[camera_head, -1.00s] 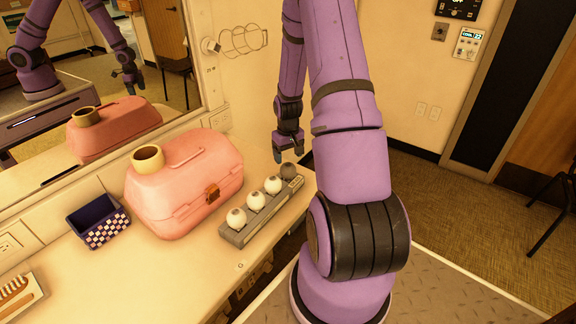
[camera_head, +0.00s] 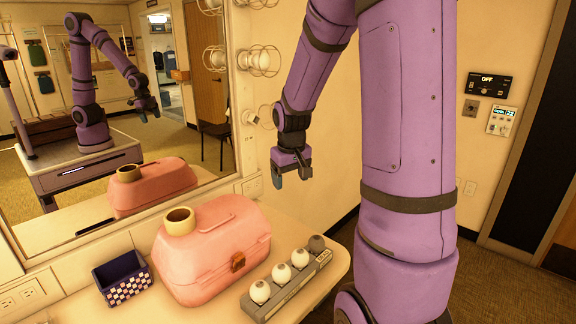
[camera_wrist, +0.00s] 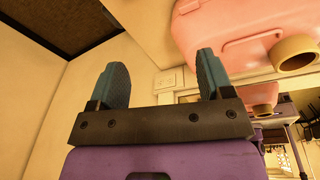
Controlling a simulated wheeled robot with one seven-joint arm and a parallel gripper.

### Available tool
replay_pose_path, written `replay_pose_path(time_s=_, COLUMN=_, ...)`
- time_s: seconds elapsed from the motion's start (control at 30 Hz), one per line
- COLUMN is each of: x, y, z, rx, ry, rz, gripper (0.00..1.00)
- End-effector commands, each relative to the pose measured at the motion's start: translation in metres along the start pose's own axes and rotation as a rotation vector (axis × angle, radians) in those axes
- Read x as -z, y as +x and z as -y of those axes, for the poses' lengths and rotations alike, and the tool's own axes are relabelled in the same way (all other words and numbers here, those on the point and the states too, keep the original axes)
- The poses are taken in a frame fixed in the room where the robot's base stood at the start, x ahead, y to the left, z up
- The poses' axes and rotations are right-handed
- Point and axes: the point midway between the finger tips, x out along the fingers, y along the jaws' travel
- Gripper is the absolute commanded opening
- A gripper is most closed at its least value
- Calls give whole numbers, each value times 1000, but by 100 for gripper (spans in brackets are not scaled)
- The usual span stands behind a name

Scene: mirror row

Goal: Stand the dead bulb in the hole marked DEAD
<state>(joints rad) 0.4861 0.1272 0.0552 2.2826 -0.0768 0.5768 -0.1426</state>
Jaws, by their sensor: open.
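A grey bulb rack (camera_head: 274,305) lies on the counter at lower centre in the head view. Three white bulbs stand in it, one of them at its near end (camera_head: 260,291). The lettering on the rack is too small to read, so I cannot tell which hole is marked DEAD.
A pink case (camera_head: 212,256) with a cream ring on top stands left of the rack. A checkered dark box (camera_head: 122,279) is farther left. The mirror (camera_head: 172,110) reflects my arm and the case. Wire-caged bulb fittings (camera_head: 262,60) stick out along the mirror's right edge.

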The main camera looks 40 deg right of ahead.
Motion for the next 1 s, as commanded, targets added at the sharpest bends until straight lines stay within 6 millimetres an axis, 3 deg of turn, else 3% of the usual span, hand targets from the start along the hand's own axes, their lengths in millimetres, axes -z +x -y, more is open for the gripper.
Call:
replay_pose_path(time_s=0.03, x=-5, y=-20, z=12, rx=-3, ry=-16, rz=-25, gripper=73)
replay_pose_path(time_s=0.2, x=-30, y=-74, z=47, rx=1, ry=-52, rz=-85, gripper=73)
replay_pose_path(time_s=0.5, x=-95, y=-150, z=97, rx=36, ry=-116, rz=-193, gripper=73)
replay_pose_path(time_s=0.8, x=-171, y=-194, z=124, rx=100, ry=-177, rz=-287, gripper=73)
replay_pose_path(time_s=1.0, x=-199, y=-203, z=129, rx=130, ry=-199, rz=-318, gripper=73)
